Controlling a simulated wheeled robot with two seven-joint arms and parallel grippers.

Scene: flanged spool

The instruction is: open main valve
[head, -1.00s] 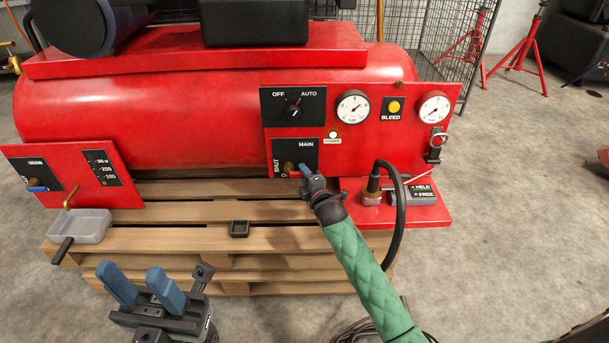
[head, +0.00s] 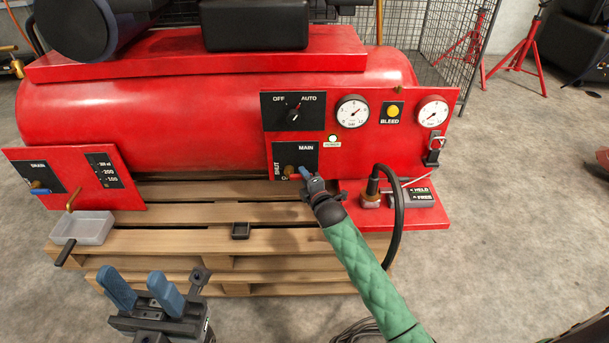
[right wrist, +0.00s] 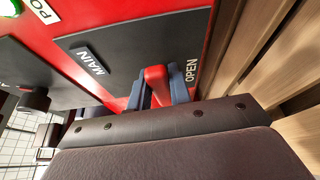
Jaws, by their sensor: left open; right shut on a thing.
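The main valve sits on a black panel marked MAIN and SHUT (head: 310,157) on the red compressor's front. Its brass body (head: 289,171) shows just left of my right gripper (head: 304,173). In the right wrist view the valve's red handle (right wrist: 157,82) is between the blue fingers of my right gripper (right wrist: 160,92), which is shut on it. The handle lies beside the word OPEN. The fingers hide part of the handle in the head view. My left gripper (head: 133,276) is open and empty, low in front of the pallet, away from the valve.
A wooden pallet (head: 185,240) lies under the red tank (head: 200,115). A grey tray (head: 82,229) and a small black dish (head: 240,231) rest on it. A black hose (head: 398,215) loops right of my right arm.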

